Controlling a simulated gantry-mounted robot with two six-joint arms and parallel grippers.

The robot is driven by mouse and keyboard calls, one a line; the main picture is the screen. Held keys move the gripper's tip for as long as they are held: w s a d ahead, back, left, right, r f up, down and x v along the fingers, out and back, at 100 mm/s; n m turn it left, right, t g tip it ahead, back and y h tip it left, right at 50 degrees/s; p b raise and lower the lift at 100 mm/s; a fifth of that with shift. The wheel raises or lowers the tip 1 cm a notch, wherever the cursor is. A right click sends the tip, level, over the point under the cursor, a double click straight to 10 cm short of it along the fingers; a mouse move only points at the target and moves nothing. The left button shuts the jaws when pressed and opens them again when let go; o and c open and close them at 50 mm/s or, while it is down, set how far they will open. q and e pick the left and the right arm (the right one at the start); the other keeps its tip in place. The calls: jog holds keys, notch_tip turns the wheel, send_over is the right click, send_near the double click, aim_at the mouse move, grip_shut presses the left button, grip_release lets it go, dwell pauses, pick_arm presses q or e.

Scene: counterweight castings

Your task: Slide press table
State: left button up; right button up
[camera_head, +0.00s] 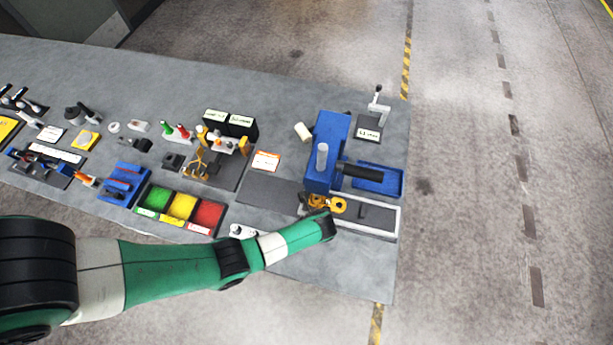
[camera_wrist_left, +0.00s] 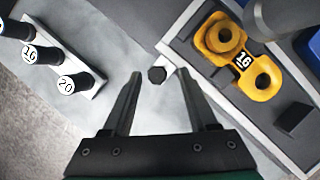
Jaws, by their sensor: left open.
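My left gripper (camera_wrist_left: 159,76) is open in the left wrist view, with a dark knob (camera_wrist_left: 157,75) showing between its fingertips. I cannot tell whether the fingers touch the knob. The knob is beside the light rim of the press table (camera_wrist_left: 183,62). A yellow casting (camera_wrist_left: 261,81) marked 16 lies on that table, right of the gripper. In the head view, the casting (camera_head: 340,205) is in front of the blue press (camera_head: 331,130), and the press table (camera_head: 385,232) extends to the right. My green left arm reaches over its front edge and hides the fingers.
A white block with numbered black pins (camera_wrist_left: 62,68) stands left of the gripper. Green, yellow and red bins (camera_head: 181,206) and a blue holder (camera_head: 124,184) lie farther left. A blue tray (camera_head: 394,184) is right of the press. The bench's front right corner is clear.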

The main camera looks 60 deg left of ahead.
pick_arm(q)
jog(key=p+v, duration=0.2)
jog(key=v, duration=0.9)
jog(key=shift+r+p, duration=0.2)
jog(key=shift+p, duration=0.2)
